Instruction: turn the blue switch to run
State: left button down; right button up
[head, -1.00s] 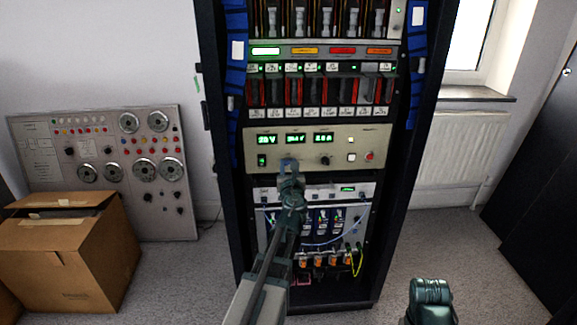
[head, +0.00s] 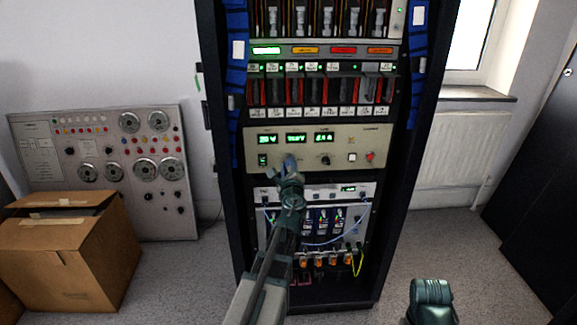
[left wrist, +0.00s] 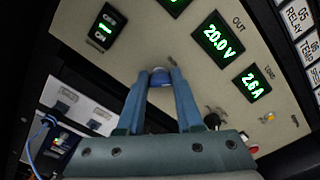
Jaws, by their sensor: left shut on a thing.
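The blue switch (left wrist: 160,78) is a round knob on the beige panel (head: 352,134) of the rack. In the left wrist view its blue end shows between my left gripper's two fingertips. My left gripper (head: 289,166) is shut on it, and the fingers hide most of the knob in the head view. I cannot read any position marks around the knob. In the left wrist view the green OUT display (left wrist: 219,37) reads 20.0 V and the LOAD display (left wrist: 252,83) reads 2.6 A. My right gripper's fingers do not show.
A black knob (head: 325,160), a white button (head: 352,156) and a red button (head: 370,156) sit right of the switch. A lit rocker switch (head: 262,159) is to its left. A unit with cables (head: 318,218) is below. A cardboard box (head: 75,245) stands at the left.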

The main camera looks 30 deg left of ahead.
pick_arm(q)
jog(key=n, duration=0.4)
jog(key=shift+f+n, duration=0.1)
jog(key=shift+n, duration=2.1)
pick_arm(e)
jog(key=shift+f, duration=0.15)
pick_arm(q)
jog(key=shift+s+f, duration=0.1)
jog(key=c, duration=0.6)
grip_release()
jog(key=shift+o, duration=0.2)
